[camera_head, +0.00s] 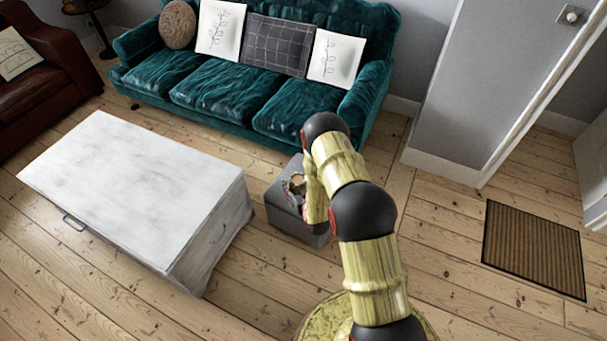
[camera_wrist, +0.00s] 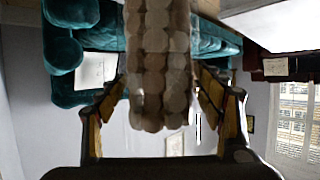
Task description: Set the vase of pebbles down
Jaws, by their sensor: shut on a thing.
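The vase of pebbles (camera_wrist: 157,50) fills the middle of the wrist view, its pale brown rounded pebbles showing between the fingers. My gripper (camera_wrist: 163,98) is shut on it, with one finger on each side. In the head view, a small part of the vase (camera_head: 297,184) shows at the grey box-like stool (camera_head: 283,218), just left of my arm. My arm hides much of that spot, so I cannot tell whether the vase touches the stool top.
A white chest-like table (camera_head: 125,180) stands to the left, with a bare top. A teal sofa (camera_head: 235,95) with cushions is behind the stool. A brown armchair (camera_head: 45,90) is at the far left. A striped doormat (camera_head: 533,248) lies on open floorboards at right.

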